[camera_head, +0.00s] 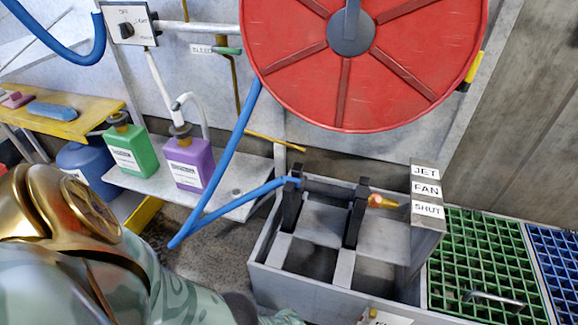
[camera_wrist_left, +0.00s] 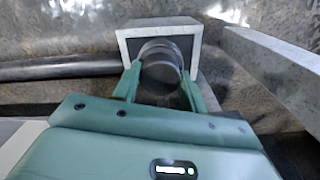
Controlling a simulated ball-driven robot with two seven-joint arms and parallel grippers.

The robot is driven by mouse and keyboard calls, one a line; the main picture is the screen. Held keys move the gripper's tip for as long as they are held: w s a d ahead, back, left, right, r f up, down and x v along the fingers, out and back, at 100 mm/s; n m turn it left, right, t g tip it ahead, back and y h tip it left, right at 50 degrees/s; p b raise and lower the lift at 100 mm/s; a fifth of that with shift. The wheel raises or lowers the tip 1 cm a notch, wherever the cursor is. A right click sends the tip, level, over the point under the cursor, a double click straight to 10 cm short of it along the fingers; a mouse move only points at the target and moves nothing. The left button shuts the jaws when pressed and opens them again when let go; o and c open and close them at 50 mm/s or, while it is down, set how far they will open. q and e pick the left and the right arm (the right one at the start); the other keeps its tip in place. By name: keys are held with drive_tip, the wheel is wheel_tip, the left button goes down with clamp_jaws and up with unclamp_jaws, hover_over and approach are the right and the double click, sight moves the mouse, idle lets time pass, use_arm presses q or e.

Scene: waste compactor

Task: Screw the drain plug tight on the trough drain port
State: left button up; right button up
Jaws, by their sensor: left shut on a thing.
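The drain plug (camera_wrist_left: 160,58) is a dark, round, ridged piece in the left wrist view. My left gripper (camera_wrist_left: 160,82) has its two green fingers shut on either side of it. The plug sits in front of the dark square face of a light grey block, which I take for the drain port (camera_wrist_left: 190,28). The plug hides the middle of that face, so I cannot tell whether its thread is engaged or how tight it is. In the head view my left arm comes in at lower left, and the plug is not visible there. My right gripper is in neither view.
A grey open holder (camera_head: 343,278) carries a nozzle (camera_head: 382,201) on a blue hose (camera_head: 228,143). A red reel (camera_head: 300,60) hangs above. Green and purple jugs (camera_head: 190,164) stand on a shelf. A grey beam (camera_wrist_left: 275,65) runs right of the block.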

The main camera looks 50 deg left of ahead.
use_arm(q)
drive_tip(key=m, duration=0.3)
drive_tip(key=shift+m, duration=0.3)
drive_tip(key=m, duration=0.2)
drive_tip(key=shift+m, duration=1.5)
drive_tip(key=m, duration=0.5)
drive_tip(key=shift+a, duration=0.1)
drive_tip(key=o, duration=1.2)
drive_tip(key=shift+c, duration=0.6)
